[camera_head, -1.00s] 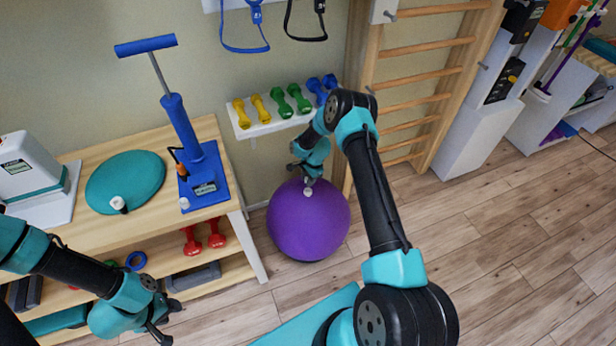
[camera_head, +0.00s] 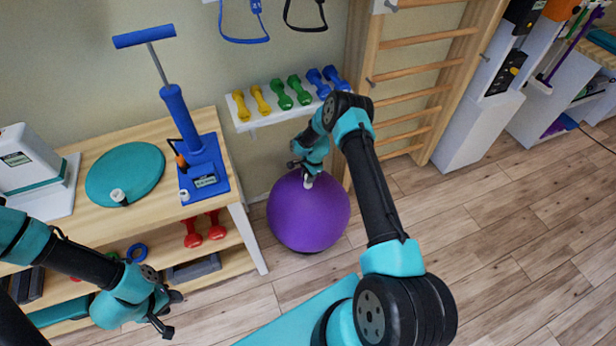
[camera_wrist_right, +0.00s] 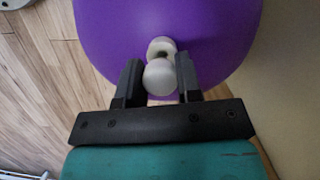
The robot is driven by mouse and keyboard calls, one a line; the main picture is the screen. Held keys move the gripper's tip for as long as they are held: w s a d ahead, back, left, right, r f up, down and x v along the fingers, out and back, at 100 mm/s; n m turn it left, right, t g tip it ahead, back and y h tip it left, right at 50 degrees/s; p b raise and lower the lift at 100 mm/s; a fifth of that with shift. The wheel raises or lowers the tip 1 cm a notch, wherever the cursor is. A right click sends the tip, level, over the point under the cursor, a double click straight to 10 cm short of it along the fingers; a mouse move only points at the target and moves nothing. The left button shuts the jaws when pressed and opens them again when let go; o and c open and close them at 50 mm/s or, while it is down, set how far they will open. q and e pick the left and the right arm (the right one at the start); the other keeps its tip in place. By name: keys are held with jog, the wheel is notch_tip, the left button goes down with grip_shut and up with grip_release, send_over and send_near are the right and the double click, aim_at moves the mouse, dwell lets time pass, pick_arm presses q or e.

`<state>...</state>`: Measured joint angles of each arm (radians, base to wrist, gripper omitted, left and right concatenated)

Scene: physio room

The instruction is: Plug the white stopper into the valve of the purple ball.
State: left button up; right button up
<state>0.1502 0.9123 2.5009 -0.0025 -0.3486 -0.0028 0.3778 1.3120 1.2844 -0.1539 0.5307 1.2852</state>
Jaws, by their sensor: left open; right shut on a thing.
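The purple ball (camera_head: 308,218) rests on the floor right of the wooden bench. My right gripper (camera_head: 309,178) is at the top of the ball, its jaws shut on the white stopper (camera_wrist_right: 160,78). In the right wrist view my right gripper (camera_wrist_right: 160,80) has one dark finger on each side of the stopper. A white ring-like part (camera_wrist_right: 161,46) shows just beyond the stopper, against the ball. I cannot tell whether it is the valve or whether the stopper is inside it. My left gripper (camera_head: 174,313) is open and empty, in front of the bench.
The bench (camera_head: 150,222) carries a blue pump (camera_head: 205,180), a teal disc (camera_head: 125,172) with a small white-topped item (camera_head: 118,196), and a white device. A dumbbell shelf (camera_head: 262,119) and wooden wall bars (camera_head: 420,95) stand behind the ball. Floor to the right is clear.

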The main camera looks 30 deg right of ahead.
jog(key=shift+f, duration=1.05)
dwell(0.6)
jog(key=shift+s+f, duration=0.15)
jog(key=shift+f, duration=0.45)
dwell(0.8)
jog(key=o, duration=1)
jog(key=shift+c, duration=0.2)
jog(key=shift+s+a+f, duration=0.1)
jog(key=shift+s, duration=0.1)
jog(key=shift+c, duration=0.8)
jog(key=shift+o, duration=0.9)
jog(key=shift+w, duration=0.2)
jog(key=shift+w+r, duration=0.1)
jog(key=shift+r, duration=3.65)
